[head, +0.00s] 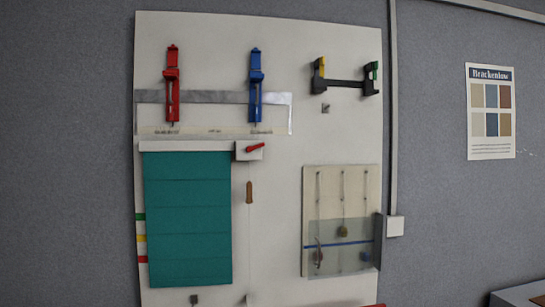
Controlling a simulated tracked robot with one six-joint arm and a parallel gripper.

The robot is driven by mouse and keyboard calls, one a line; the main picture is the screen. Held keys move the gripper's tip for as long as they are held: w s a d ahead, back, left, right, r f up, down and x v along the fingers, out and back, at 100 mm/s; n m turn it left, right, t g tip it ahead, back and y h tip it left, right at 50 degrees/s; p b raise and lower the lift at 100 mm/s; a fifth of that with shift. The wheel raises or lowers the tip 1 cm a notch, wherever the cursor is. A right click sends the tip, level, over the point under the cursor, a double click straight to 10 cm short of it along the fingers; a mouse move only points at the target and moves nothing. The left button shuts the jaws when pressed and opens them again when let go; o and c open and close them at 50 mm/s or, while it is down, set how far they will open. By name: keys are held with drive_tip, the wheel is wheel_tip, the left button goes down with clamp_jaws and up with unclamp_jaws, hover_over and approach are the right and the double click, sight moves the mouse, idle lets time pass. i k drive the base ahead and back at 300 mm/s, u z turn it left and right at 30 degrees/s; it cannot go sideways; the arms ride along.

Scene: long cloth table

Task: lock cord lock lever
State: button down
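The cord lock is a small white box (242,154) on a pale wall panel, at the right end of the blind's white head rail (186,146). Its red lever (255,148) points right and slightly up. A thin cord hangs below the box, with a brown wooden pull (249,192) on it. The teal blind (188,220) hangs to the left, with its lower edge near the bottom of the panel. My gripper is not in view.
Red (172,85) and blue (255,85) clamp-like tools are above the blind. A black bar with yellow and green ends (345,84) is at upper right. A board with hanging cords (315,187) and a clear cover is at lower right. The space around the lever looks free.

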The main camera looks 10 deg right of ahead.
sight(250, 149)
drive_tip(key=k, duration=0.9)
drive_tip(key=u, duration=0.3)
drive_tip(key=i, duration=0.5)
drive_tip(key=u, duration=0.5)
drive_tip(key=i, duration=1.25)
drive_tip(key=z, duration=0.5)
